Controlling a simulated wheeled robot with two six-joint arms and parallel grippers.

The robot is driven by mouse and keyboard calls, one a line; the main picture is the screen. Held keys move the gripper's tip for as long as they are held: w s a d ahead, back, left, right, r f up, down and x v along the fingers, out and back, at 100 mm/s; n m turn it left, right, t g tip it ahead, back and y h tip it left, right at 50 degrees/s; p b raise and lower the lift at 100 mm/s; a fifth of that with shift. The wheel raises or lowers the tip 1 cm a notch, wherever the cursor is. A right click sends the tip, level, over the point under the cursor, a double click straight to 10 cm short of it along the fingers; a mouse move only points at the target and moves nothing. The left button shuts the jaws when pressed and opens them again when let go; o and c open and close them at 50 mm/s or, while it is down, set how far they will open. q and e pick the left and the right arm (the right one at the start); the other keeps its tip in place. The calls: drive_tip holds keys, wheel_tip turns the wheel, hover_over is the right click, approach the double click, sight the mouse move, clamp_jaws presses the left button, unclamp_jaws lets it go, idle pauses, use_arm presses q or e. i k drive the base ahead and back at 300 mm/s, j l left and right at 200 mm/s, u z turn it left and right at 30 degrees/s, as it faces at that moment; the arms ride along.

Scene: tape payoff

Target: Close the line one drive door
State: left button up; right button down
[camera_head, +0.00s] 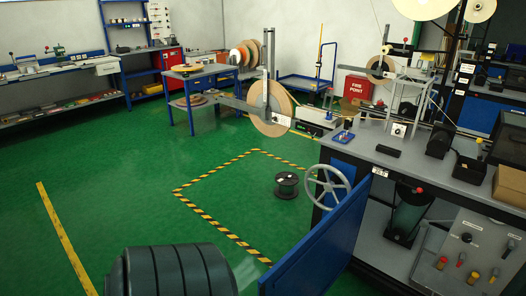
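A blue door (322,246) stands open at the left front of the grey-topped line bench (420,172). It juts out toward the lower left, and its near end reaches the bottom edge of the picture. To its right is an open bay (378,222) under the bench top, with a dark green machine part (407,218) inside. A small white label (380,172) sits on the bench edge above the bay. I cannot read it surely as line one. Neither of my grippers is in view.
A grey handwheel (328,187) stands just behind the door. A black spool (287,185) lies on the green floor inside a yellow-black marked area. A panel with knobs (468,258) is at lower right. Floor left of the door is mostly clear.

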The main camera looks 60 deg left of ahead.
sight(311, 267)
drive_tip(key=k+j, duration=0.15)
drive_tip(key=j, duration=0.25)
drive_tip(key=k+j+u, duration=0.1)
drive_tip(key=j, duration=0.3)
drive_tip(key=k+j, duration=0.15)
drive_tip(key=j, duration=0.3)
drive_tip(key=k+j+u, duration=0.1)
drive_tip(key=j, duration=0.3)
drive_tip(key=k+j, duration=0.15)
drive_tip(key=j, duration=0.3)
